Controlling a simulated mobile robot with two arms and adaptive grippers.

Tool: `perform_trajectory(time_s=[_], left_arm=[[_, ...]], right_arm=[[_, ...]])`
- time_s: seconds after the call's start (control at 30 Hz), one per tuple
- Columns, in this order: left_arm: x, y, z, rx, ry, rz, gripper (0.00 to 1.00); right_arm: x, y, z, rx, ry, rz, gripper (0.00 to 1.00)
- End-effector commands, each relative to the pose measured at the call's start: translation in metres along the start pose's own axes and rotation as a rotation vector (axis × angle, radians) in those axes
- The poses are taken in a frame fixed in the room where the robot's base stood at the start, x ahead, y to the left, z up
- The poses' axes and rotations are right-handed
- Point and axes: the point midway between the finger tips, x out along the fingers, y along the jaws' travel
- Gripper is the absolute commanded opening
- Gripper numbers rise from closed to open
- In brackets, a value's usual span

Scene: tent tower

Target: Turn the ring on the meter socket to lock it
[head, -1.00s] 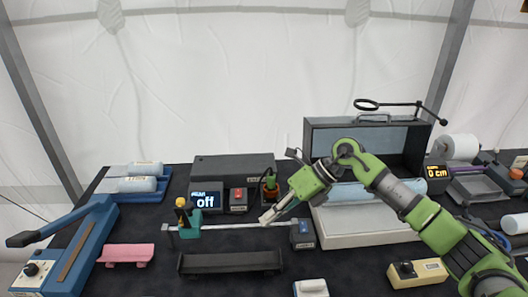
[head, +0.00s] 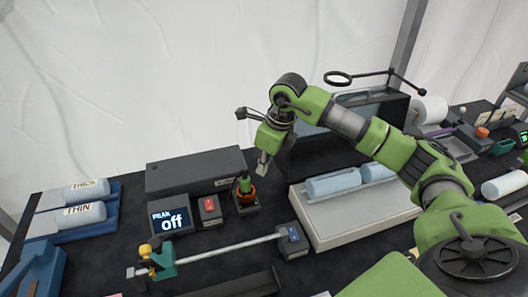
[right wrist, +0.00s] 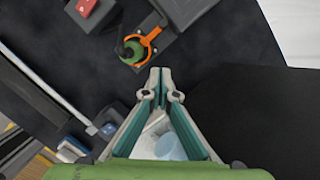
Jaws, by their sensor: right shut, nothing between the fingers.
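The meter socket (head: 247,207) is a dark block with an orange ring (head: 246,195) around the foot of an upright green plug (head: 245,183). The ring, with a protruding orange tab, also shows in the right wrist view (right wrist: 147,40), seen from above. My right gripper (head: 262,172) is shut and empty, pointing down. It is above and slightly right of the socket in the head view, apart from the ring. In the right wrist view its fingertips (right wrist: 160,70) are just below the ring. My left gripper is not in view.
A long dark box (head: 193,171) stands behind. A metal rail (head: 225,246) lies in front, ending at a blue-switched block (head: 293,240). A pale tray (head: 350,226) is at right.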

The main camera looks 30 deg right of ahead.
Motion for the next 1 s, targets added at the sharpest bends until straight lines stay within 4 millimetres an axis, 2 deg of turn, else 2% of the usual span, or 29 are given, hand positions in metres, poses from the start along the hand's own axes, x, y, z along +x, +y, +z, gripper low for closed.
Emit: perform_trajectory(time_s=[0.03,0.17,0.2,0.23,0.43,1.0], left_arm=[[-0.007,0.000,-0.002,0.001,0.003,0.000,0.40],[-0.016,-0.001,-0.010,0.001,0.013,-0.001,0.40],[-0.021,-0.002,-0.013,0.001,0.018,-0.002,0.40],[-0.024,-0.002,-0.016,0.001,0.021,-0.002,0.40],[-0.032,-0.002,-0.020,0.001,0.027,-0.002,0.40],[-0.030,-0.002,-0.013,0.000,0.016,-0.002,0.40]], right_arm=[[0.009,0.001,-0.001,0.001,0.005,0.003,0.00],[0.036,0.002,-0.001,0.000,0.004,0.004,0.00],[0.033,0.001,0.012,0.000,-0.004,0.003,0.00],[0.034,0.001,0.017,0.001,-0.004,0.003,0.00],[0.043,0.001,0.035,0.000,-0.001,0.002,0.00],[0.046,0.000,0.039,-0.008,-0.001,0.002,0.00]])
